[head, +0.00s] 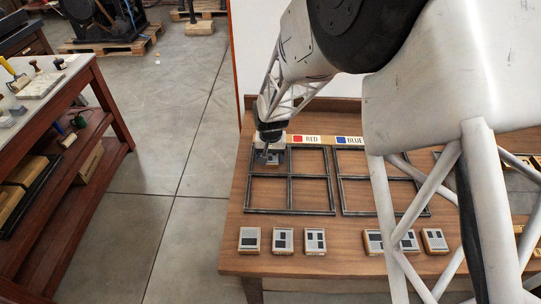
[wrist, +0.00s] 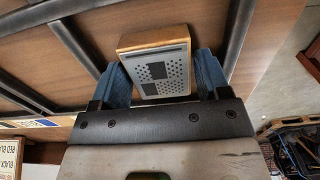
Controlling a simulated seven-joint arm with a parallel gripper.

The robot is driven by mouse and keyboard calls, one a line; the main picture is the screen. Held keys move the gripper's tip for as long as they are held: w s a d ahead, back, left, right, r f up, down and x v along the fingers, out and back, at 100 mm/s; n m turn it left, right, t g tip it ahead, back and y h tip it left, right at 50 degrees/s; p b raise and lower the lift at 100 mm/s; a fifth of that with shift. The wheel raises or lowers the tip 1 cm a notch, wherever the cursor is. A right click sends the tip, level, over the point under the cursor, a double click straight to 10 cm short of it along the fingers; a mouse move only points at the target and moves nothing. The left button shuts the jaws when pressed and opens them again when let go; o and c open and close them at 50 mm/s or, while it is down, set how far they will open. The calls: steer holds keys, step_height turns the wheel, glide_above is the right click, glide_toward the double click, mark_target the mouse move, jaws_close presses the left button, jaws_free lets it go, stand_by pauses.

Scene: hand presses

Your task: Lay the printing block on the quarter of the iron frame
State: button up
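The printing block (wrist: 165,73), with a grey dotted face, dark rectangles and a wooden body, is between the two blue fingers of my gripper (wrist: 163,78) in the wrist view. Both fingers appear to touch its sides. In the head view, my gripper (head: 267,152) points down over the back left quarter of the iron frame (head: 290,213) behind which the RED label stands. The grey block (head: 271,160) shows partly under the fingers there. I cannot tell whether it touches the table. Dark frame bars (wrist: 80,46) show around it in the wrist view.
A second iron frame (head: 385,178), by the BLUE label (head: 350,140), stands to the right, partly behind my arm. Several printing blocks (head: 283,240) line the table's front, with a gap in the row. The other quarters of the RED frame are empty. A side bench (head: 60,120) is at left.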

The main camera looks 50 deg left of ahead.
mark_target(271, 157)
steer(key=shift+o, duration=1.1)
step_height(271, 157, up, 12)
steer(key=shift+r, duration=0.15)
stand_by(0.8)
